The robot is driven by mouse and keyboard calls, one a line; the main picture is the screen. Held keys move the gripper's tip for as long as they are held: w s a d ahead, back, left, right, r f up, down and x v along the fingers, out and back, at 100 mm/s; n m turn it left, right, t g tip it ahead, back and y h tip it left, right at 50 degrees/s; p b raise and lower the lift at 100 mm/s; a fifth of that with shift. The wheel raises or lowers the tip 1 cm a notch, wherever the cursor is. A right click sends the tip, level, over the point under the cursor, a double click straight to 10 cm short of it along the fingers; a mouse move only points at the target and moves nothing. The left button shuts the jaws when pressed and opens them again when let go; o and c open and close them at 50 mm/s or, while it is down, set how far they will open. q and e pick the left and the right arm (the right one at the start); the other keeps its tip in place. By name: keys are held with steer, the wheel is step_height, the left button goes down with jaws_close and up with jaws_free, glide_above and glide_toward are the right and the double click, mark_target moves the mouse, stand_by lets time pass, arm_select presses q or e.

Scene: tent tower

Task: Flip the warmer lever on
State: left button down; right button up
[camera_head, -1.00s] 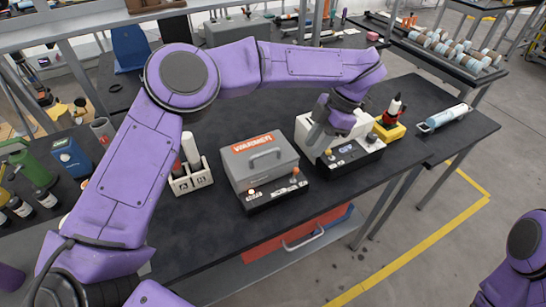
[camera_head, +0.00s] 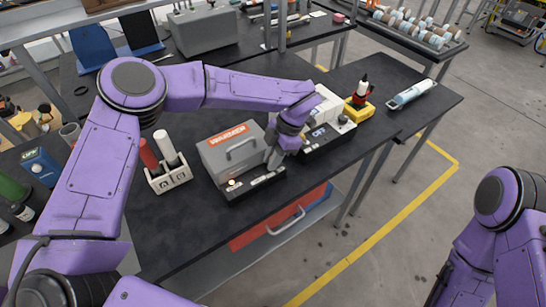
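The warmer (camera_head: 218,155) is a grey box with an orange WARMER label and a top handle, standing on the dark bench. Its black front panel (camera_head: 245,188) has a pale, glowing lamp (camera_head: 232,183) at the left. The orange-knobbed lever seen earlier at the panel's right end is hidden behind my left gripper. My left gripper (camera_head: 274,160) points down at the warmer's right front corner, over that end of the panel. I cannot tell whether it touches the lever or how far its fingers are apart. My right arm is at the lower right; its gripper is out of view.
A white machine (camera_head: 327,107) with a black front panel stands close right of the warmer. Beyond it are a yellow block (camera_head: 360,110) with a red bottle and a white-blue cylinder (camera_head: 413,94). A white holder (camera_head: 168,178) with two tubes stands left of the warmer.

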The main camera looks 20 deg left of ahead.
arm_select(q)
steer(key=shift+w+d+r+g+y+p, duration=0.15)
steer(key=shift+r+g+y+p, duration=0.2)
steer(key=shift+p, duration=0.85)
steer(key=shift+w+d+f+g+y+p, duration=0.1)
steer(key=shift+f+g+y+p, duration=0.1)
steer(key=shift+g+y+p, duration=0.2)
steer(key=shift+w+f+g, duration=0.15)
steer(key=shift+f+g, duration=0.1)
steer(key=shift+w+d+f+g+y, duration=0.1)
steer(key=shift+d+f+g+y, duration=0.1)
steer(key=shift+g+y, duration=0.35)
steer(key=c, duration=1.4)
jaws_free()
steer(key=shift+o, duration=0.2)
steer(key=shift+r, duration=0.15)
